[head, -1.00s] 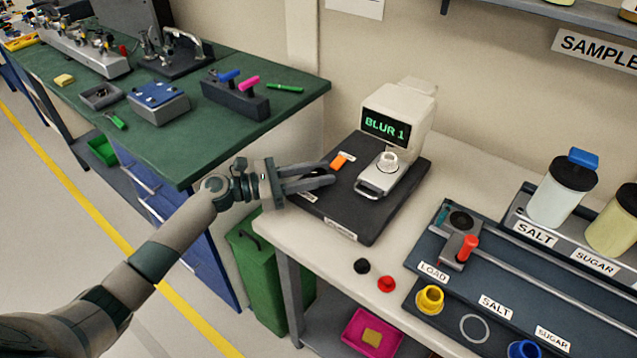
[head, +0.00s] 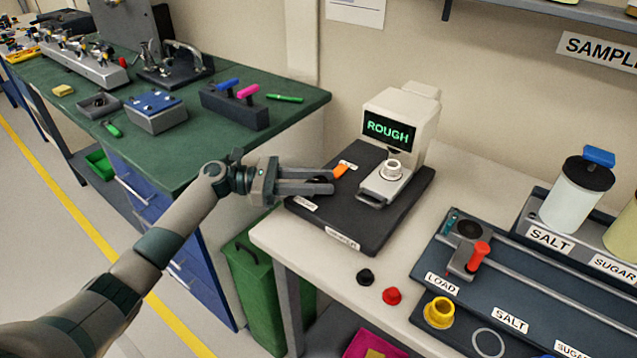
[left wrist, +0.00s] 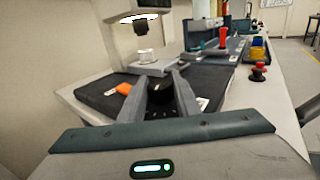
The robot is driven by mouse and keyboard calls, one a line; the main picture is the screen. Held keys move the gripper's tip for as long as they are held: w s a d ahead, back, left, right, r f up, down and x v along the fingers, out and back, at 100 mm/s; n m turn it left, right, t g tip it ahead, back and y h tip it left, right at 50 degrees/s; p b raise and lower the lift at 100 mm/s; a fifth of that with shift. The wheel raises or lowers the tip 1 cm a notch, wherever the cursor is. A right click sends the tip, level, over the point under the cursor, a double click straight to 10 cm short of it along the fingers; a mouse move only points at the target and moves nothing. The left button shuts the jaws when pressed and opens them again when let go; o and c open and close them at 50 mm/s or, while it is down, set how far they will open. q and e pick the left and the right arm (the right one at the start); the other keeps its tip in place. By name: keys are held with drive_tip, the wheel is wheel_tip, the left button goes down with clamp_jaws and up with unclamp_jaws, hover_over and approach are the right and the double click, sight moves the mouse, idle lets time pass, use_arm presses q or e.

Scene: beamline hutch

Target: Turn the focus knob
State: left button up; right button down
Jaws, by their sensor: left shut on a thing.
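The microscope (head: 412,112) is a cream unit on a dark base plate (head: 372,233), and its screen (head: 389,131) reads "ROUGH" in green. My left gripper (head: 330,182) reaches in from the left over the plate's left side, with its fingers closed on a dark round knob. The knob (left wrist: 160,92) shows between the fingertips in the left wrist view and is mostly hidden in the head view. An orange lever (head: 341,170) sits just beyond the fingertips. A small white ring-shaped piece (head: 394,166) stands on the microscope's stage (head: 372,195). My right gripper is not in view.
A black button (head: 366,277) and a red button (head: 392,296) are on the pale bench in front. To the right stands a dark rail tray (head: 447,262) with a red handle (head: 478,257). A green-topped bench (head: 200,165) is at left, with a green bin (head: 250,275) below.

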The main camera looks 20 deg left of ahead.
sight(322, 182)
use_arm(q)
drive_tip(key=o, duration=1)
drive_tip(key=shift+o, duration=0.2)
drive_tip(key=shift+r, duration=0.1)
drive_tip(key=shift+r, duration=0.5)
drive_tip(key=r, duration=0.3)
drive_tip(key=shift+s+d+r, duration=0.1)
drive_tip(key=shift+d+r, duration=0.05)
drive_tip(key=shift+d, duration=0.25)
drive_tip(key=s+d+r, duration=0.2)
drive_tip(key=d+r, duration=0.4)
drive_tip(key=d, duration=0.4)
drive_tip(key=shift+s+d+r, duration=0.2)
drive_tip(key=shift+s+d, duration=0.05)
drive_tip(key=shift+s, duration=0.15)
